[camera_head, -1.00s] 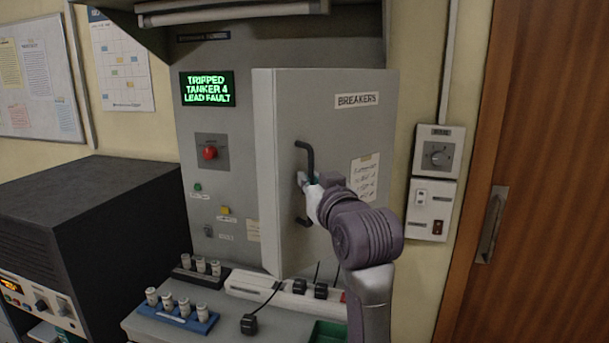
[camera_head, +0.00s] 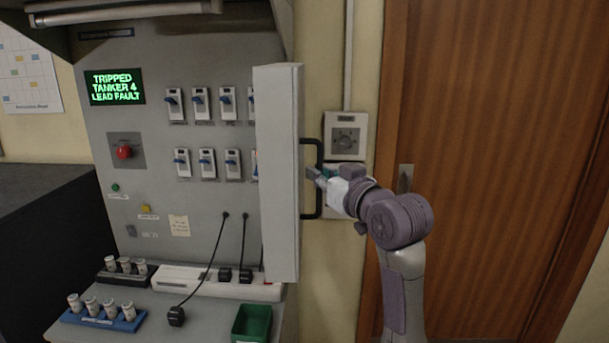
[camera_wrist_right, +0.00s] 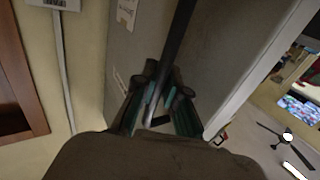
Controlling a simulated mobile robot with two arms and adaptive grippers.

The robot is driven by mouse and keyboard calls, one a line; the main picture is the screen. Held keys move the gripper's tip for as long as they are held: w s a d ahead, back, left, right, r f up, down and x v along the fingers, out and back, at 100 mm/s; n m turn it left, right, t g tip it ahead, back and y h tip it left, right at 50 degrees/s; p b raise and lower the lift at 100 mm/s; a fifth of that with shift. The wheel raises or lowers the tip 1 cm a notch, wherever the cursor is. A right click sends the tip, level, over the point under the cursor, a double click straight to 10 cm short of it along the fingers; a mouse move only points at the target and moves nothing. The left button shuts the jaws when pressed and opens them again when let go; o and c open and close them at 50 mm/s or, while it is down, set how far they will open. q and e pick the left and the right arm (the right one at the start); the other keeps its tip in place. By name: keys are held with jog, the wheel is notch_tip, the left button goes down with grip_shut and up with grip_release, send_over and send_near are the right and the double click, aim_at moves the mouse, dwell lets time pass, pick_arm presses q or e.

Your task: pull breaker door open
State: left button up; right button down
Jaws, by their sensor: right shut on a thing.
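The grey breaker door (camera_head: 278,170) stands swung out from the cabinet, seen nearly edge-on in the head view. Its black bar handle (camera_head: 318,180) is on the face turned to the right. My right gripper (camera_head: 318,177) is shut on the handle. In the right wrist view the dark handle (camera_wrist_right: 178,45) runs between the two fingers of the gripper (camera_wrist_right: 158,105), beside the door face (camera_wrist_right: 135,45). Behind the door, several breaker switches (camera_head: 208,163) show in two rows; the door hides those at the right. My left gripper is not in view.
A green display (camera_head: 115,87) and a red knob (camera_head: 124,152) are on the panel. Below, the ledge holds a blue fuse rack (camera_head: 105,318), a white power strip (camera_head: 205,283) and a green tray (camera_head: 252,323). A wall thermostat (camera_head: 346,140) and wooden door (camera_head: 480,170) are at right.

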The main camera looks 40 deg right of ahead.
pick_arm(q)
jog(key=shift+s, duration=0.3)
pick_arm(e)
jog(key=shift+d+r, duration=0.1)
jog(key=shift+r, duration=0.05)
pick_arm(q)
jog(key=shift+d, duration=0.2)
pick_arm(e)
jog(key=c, duration=1.2)
grip_release()
jog(key=shift+w, duration=0.1)
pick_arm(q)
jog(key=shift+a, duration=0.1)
pick_arm(e)
jog(key=s, duration=0.7)
jog(key=shift+s+a, duration=0.25)
jog(key=shift+a, duration=0.2)
